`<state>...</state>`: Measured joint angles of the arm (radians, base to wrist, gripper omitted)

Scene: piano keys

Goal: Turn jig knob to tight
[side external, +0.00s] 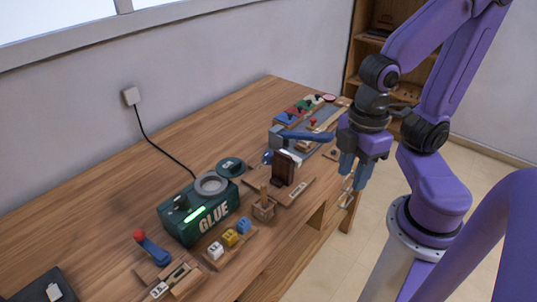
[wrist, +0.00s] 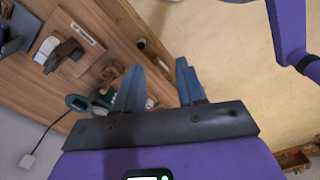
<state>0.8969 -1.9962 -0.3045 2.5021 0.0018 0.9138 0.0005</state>
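The jig appears to be the wooden base (side external: 300,191) with an upright dark brown block (side external: 285,168) near the table's front edge. A blue lever-like part (side external: 305,135) and a small blue rounded part (side external: 268,157) are beside it. I cannot tell for sure which part is the knob, or read its setting. In the wrist view the brown block (wrist: 64,53) is at upper left, near a label plate (wrist: 86,33). My gripper (side external: 353,182) points down, right of the jig, and touches nothing visible. In the wrist view its fingers (wrist: 160,66) are apart with nothing between them.
A green GLUE machine (side external: 203,214) stands left of the jig, with a wooden holder (side external: 264,207) between them. Several coloured blocks (side external: 230,238), a red-tipped lever (side external: 151,248) and coloured keys (side external: 303,110) are on the table (side external: 150,180). Open floor (side external: 325,245) lies beyond its front edge.

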